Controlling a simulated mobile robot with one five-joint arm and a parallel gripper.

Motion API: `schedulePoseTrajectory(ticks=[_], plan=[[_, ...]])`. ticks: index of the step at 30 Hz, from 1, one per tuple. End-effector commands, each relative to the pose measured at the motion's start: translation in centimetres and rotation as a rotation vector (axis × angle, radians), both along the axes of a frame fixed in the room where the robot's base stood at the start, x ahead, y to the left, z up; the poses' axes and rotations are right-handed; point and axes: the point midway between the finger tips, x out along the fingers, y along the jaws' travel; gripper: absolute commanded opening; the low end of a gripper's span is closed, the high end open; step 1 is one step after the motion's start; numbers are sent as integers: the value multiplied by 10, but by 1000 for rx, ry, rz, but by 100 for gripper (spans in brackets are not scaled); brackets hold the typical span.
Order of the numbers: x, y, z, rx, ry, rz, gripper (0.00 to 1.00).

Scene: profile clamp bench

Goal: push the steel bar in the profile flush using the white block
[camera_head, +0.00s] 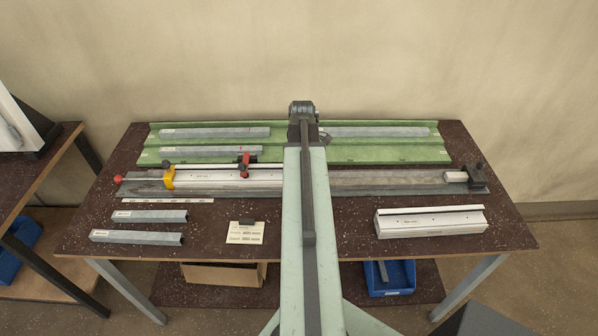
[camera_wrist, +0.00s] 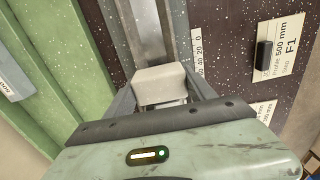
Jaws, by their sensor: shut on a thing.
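In the wrist view my gripper (camera_wrist: 160,92) is shut on the white block (camera_wrist: 160,82), a small rounded block between its two grey fingers. A pale metal profile (camera_wrist: 145,28) runs away beyond the block. I cannot tell whether block and profile touch. In the head view the profile (camera_head: 215,176) lies along the grey clamp rail, and its right part goes behind my arm. My gripper and the block are hidden there by my arm. I cannot make out the steel bar for certain in either view.
A yellow clamp (camera_head: 169,179) and a red-black clamp (camera_head: 243,166) stand at the profile. A dark end stop (camera_head: 479,178) closes the rail's right end. The green rack (camera_head: 385,152) lies behind. A white profile piece (camera_head: 430,221) lies at front right, and a card (camera_head: 245,233) in front.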

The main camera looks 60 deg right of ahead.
Motion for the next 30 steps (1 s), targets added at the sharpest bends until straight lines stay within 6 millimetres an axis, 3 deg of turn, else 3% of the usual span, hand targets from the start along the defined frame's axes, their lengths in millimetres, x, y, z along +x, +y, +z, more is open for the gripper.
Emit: schedulePoseTrajectory(ticks=[5,30], plan=[[1,1,11,0,0,1,18],[1,1,103,0,0,1,18]])
